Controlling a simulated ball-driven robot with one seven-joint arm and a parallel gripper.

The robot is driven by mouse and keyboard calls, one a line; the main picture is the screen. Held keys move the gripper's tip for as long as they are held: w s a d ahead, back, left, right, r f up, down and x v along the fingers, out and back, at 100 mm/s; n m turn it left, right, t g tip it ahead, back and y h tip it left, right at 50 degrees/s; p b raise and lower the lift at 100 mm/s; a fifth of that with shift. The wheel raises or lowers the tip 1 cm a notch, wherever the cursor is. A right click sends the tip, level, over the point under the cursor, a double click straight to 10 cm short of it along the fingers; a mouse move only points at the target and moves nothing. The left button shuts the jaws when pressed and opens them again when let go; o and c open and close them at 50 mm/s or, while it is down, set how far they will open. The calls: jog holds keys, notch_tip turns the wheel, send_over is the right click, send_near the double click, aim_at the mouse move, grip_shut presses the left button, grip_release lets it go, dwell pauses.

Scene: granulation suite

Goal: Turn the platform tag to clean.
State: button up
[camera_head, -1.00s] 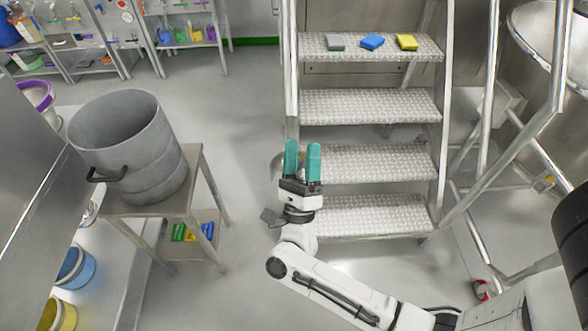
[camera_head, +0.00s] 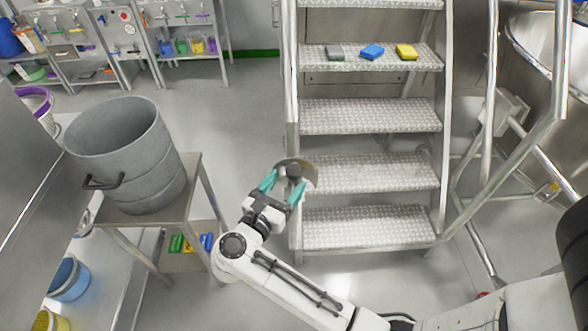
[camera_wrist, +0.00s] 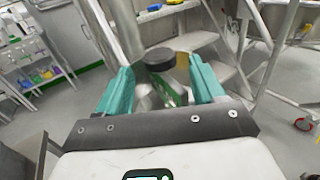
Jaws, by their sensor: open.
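The platform tag (camera_head: 311,174) is a round plate at the foot of the left stair rail, with a dark round knob (camera_head: 294,171) at its middle. In the wrist view the knob (camera_wrist: 160,57) stands between my fingertips, with a green part (camera_wrist: 173,93) and a yellow part (camera_wrist: 183,62) of the plate behind it. My gripper (camera_head: 283,183) has two teal fingers, open, one on each side of the knob. In the wrist view my gripper (camera_wrist: 161,75) shows gaps beside the knob; I cannot tell whether either finger touches it. The knob and fingers hide much of the plate.
Metal stairs (camera_head: 370,116) rise at the right, with a grey, a blue (camera_head: 372,51) and a yellow sponge (camera_head: 406,51) on one step. A grey drum (camera_head: 125,150) stands on a small table (camera_head: 195,170) at the left. Floor between is clear.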

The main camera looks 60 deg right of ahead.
aim_at(294, 172)
jog(key=shift+w+d, duration=0.15)
jog(key=shift+d, duration=1.05)
jog(key=shift+w+d, duration=0.15)
jog(key=shift+d, duration=1.05)
jog(key=shift+p, duration=0.3)
jog(key=c, duration=1)
